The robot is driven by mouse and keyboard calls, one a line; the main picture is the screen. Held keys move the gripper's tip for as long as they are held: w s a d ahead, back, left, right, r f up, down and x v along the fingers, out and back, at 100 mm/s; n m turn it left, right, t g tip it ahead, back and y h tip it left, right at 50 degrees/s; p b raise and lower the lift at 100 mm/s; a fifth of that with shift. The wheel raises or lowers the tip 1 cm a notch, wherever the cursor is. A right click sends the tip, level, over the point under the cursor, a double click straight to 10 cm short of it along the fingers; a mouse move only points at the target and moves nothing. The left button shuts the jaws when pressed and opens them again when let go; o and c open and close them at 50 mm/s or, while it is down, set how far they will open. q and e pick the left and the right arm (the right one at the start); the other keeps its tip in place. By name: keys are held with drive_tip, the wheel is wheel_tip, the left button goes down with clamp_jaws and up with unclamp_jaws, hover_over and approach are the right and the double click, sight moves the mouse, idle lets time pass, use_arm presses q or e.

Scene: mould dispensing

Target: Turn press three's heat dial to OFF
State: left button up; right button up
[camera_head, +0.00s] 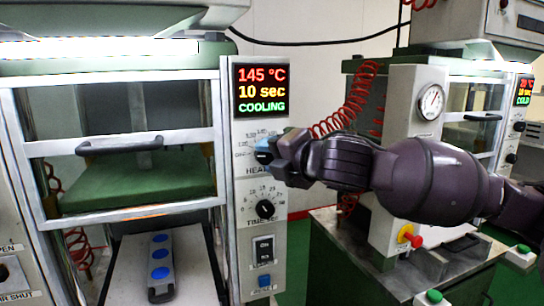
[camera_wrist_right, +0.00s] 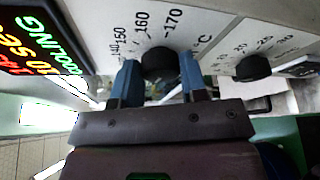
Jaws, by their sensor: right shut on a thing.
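The heat dial (camera_wrist_right: 158,62) is a black round knob on the press's pale control panel (camera_head: 278,222). In the wrist view it sits between my right gripper's (camera_wrist_right: 160,80) two blue fingertips, which are shut on it. The printed scale around it shows 150, 160 and 170. In the head view my right gripper (camera_head: 272,152) covers most of the dial, and its pointer cannot be read. The display (camera_head: 260,90) above reads 145 °C, 10 sec, COOLING. My left gripper is not in view.
Below is the black timer dial (camera_head: 265,209), then a black switch (camera_head: 263,250) and a blue button (camera_head: 264,280). The press's guard door (camera_head: 120,146) with a dark handle is at left. A second press (camera_head: 415,90) stands at right, behind my right arm.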

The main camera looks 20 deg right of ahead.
drive_tip(key=shift+n, duration=0.5)
idle(0.3)
drive_tip(key=o, duration=0.9)
drive_tip(key=v, duration=0.3)
drive_tip(key=b+v, duration=0.1)
drive_tip(key=v, duration=0.3)
drive_tip(key=b+v, duration=0.1)
drive_tip(key=v, duration=0.2)
drive_tip(key=shift+s+r, duration=0.35)
drive_tip(key=shift+s, duration=0.05)
